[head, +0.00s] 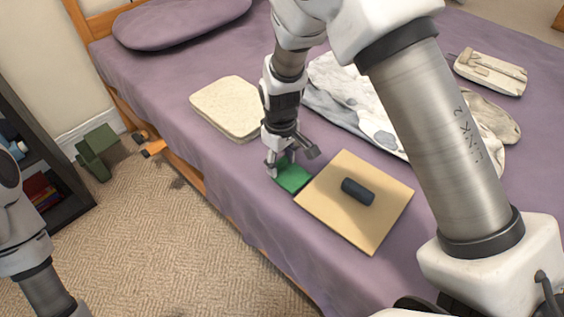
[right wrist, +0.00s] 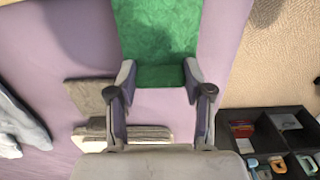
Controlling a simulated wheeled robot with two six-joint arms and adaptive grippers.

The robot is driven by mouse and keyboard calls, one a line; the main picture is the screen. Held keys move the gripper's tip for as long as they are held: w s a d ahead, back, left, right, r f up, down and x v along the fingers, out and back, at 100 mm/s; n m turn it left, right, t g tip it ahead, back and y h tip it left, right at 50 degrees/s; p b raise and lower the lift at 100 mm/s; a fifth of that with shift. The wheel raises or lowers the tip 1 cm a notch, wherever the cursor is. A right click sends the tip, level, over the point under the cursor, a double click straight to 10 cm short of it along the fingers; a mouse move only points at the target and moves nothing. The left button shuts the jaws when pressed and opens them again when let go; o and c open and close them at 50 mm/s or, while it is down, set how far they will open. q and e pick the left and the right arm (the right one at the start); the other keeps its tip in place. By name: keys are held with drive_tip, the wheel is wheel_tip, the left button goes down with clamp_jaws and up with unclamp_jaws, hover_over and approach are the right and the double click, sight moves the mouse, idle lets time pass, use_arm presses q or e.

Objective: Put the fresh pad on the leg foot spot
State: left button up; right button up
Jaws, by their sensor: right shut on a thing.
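My right gripper (head: 284,160) is shut on a green pad (head: 293,176), low over the purple bed cover. In the right wrist view the pad (right wrist: 158,30) sits between the two fingertips of the gripper (right wrist: 159,76), its far part reaching past the top edge. In the head view the pad is close to the left corner of a tan square board (head: 330,205); I cannot tell whether they touch. My left arm shows at the left edge, but its gripper is out of frame. I cannot make out a leg foot spot.
A dark cylinder (head: 358,192) lies on the board. A cream cushion (head: 228,107), crumpled grey-white cloth (head: 345,90) and a purple pillow (head: 180,20) lie on the bed. A dark shelf (head: 65,205) stands left; a green box (head: 97,150) is on the carpet.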

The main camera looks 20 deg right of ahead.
drive_tip(key=shift+f, duration=0.1)
drive_tip(key=o, duration=1)
